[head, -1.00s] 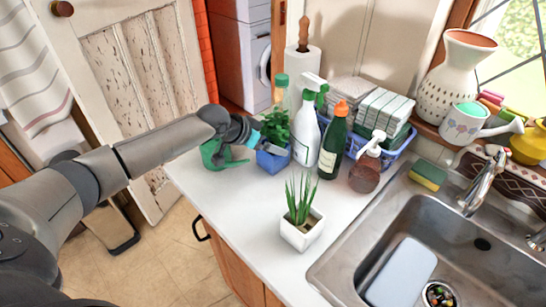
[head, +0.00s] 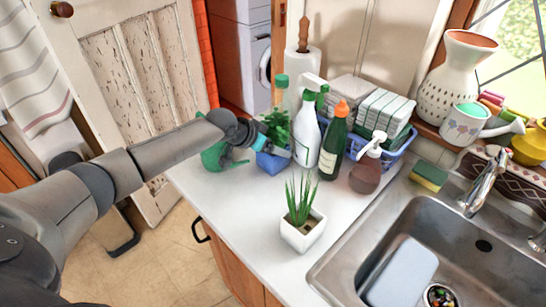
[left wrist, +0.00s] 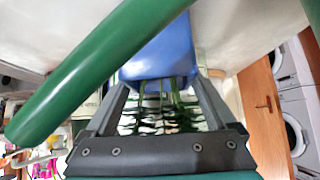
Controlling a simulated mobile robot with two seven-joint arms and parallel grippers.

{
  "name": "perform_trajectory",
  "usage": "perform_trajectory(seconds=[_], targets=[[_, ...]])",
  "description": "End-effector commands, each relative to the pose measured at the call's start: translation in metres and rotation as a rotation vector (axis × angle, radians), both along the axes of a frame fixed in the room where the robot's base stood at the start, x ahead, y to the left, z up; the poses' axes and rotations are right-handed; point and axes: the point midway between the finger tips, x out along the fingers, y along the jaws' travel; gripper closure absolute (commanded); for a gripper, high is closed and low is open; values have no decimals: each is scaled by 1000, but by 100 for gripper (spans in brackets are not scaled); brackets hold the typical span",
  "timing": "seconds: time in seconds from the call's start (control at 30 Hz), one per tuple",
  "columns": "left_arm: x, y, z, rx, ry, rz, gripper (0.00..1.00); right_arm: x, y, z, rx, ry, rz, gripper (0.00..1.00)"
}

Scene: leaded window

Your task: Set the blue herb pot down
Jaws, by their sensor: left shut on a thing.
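The blue herb pot (head: 270,162) with a leafy green plant (head: 278,128) is at the far left end of the white counter in the head view. My left gripper (head: 265,146) is shut on it from the left and hides part of it. The pot looks slightly tilted; I cannot tell whether its base touches the counter. In the left wrist view the blue pot (left wrist: 160,50) sits between the fingers (left wrist: 165,92), with green stems by its rim. My right gripper is not in view.
A green watering can (head: 214,156) stands just left of the pot. A white spray bottle (head: 307,135) and a dark green bottle (head: 333,150) stand close on the right. A white pot with a spiky plant (head: 303,232) stands nearer. The counter (head: 240,205) between is clear.

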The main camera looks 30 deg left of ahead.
Motion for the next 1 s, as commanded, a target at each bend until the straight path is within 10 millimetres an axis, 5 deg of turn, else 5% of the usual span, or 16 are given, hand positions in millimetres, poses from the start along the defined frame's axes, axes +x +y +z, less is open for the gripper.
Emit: perform_trajectory(seconds=[0.4,0.77,1.0], targets=[[1,0,1,1,-2,0,99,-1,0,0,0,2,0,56],[1,0,11,0,-4,0,100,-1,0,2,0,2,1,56],[2,1,51,0,-8,0,100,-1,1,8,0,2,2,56]])
